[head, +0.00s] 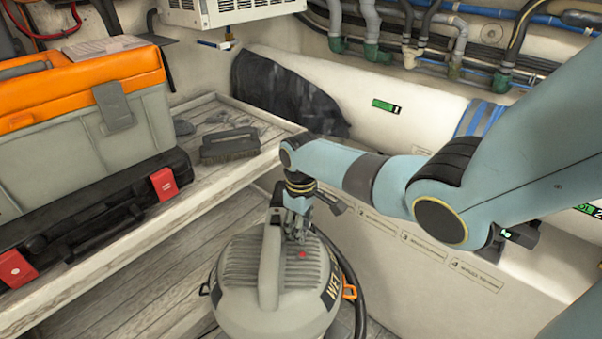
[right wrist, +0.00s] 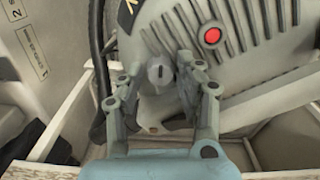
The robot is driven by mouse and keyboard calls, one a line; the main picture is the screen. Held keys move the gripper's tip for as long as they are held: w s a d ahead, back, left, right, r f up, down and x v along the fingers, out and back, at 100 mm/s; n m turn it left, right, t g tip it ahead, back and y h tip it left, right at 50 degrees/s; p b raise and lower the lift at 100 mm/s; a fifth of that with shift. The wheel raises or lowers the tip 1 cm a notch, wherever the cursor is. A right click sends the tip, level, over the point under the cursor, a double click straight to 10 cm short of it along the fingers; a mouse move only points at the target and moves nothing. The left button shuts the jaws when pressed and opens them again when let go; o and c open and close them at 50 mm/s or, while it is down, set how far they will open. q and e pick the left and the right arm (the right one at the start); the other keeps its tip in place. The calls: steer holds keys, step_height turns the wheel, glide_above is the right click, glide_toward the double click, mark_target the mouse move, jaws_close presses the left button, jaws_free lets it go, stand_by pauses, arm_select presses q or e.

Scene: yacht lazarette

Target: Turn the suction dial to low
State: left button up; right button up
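The wet vacuum (head: 240,268), a grey dome with a ribbed top and a curved handle, stands low in the middle of the head view. The suction dial (right wrist: 160,74) is a small round grey knob with a short dark mark, upright in the right wrist view. My right gripper (right wrist: 163,62) points down at the vacuum's top, its fingers apart on either side of the dial. I cannot tell whether they touch it. In the head view the right gripper (head: 298,228) hides the dial. No low marking is readable. My left gripper is not in view.
A red button (right wrist: 212,36) sits on the ribbed cover near the dial. An orange-lidded toolbox (head: 80,85), a black case (head: 95,215) and a brush (head: 230,145) rest on the shelf at left. Pipes (head: 420,40) run along the back wall. A dark hose (head: 357,290) curves beside the vacuum.

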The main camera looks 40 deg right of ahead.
step_height(320, 180, up, 12)
stand_by(0.4)
